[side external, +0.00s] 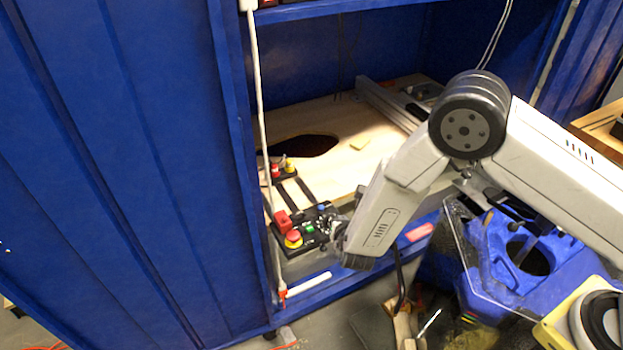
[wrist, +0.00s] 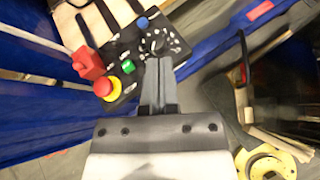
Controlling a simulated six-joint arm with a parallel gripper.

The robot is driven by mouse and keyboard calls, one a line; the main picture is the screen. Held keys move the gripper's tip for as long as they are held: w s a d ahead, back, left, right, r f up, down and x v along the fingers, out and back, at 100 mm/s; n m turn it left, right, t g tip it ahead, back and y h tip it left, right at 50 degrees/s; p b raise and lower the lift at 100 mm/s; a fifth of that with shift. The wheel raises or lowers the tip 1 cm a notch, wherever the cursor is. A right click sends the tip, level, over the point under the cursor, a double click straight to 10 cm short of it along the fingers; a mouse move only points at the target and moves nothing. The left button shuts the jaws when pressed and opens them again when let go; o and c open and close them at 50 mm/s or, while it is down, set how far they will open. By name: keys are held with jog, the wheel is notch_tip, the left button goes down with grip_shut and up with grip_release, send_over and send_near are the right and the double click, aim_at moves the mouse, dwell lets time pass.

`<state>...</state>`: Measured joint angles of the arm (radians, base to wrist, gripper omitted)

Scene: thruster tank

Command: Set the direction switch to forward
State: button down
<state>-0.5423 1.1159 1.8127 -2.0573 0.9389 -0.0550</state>
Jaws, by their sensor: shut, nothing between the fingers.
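A black control panel (wrist: 122,52) sits inside the blue cabinet and also shows in the side external view (side external: 309,247). It carries a red block, a red button on a yellow collar (wrist: 106,90), a green button (wrist: 128,66) and a blue button (wrist: 143,22). A black rotary knob (wrist: 155,43) with pale marks around it looks like the direction switch; its setting is too small to read. My gripper (wrist: 158,62) is shut and empty, its fingertips at or just short of the knob in the wrist view. Whether they touch it I cannot tell.
A second small panel (side external: 284,170) with red and yellow buttons stands farther back on the wooden board (side external: 325,115). The cabinet's blue side wall (side external: 235,150) is left of the panel. A blue machine with a clear sheet (side external: 500,255) stands at the right.

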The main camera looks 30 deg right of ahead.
aim_at(304, 218)
jog(key=a+f+n+t+y, duration=0.1)
jog(key=a+f+n+y, duration=0.1)
jog(key=a, duration=0.4)
jog(key=shift+f+n+t+y, duration=0.4)
jog(key=shift+f+n, duration=0.3)
jog(key=shift+n, duration=0.4)
jog(key=shift+w, duration=0.2)
jog(key=shift+x, duration=4.9)
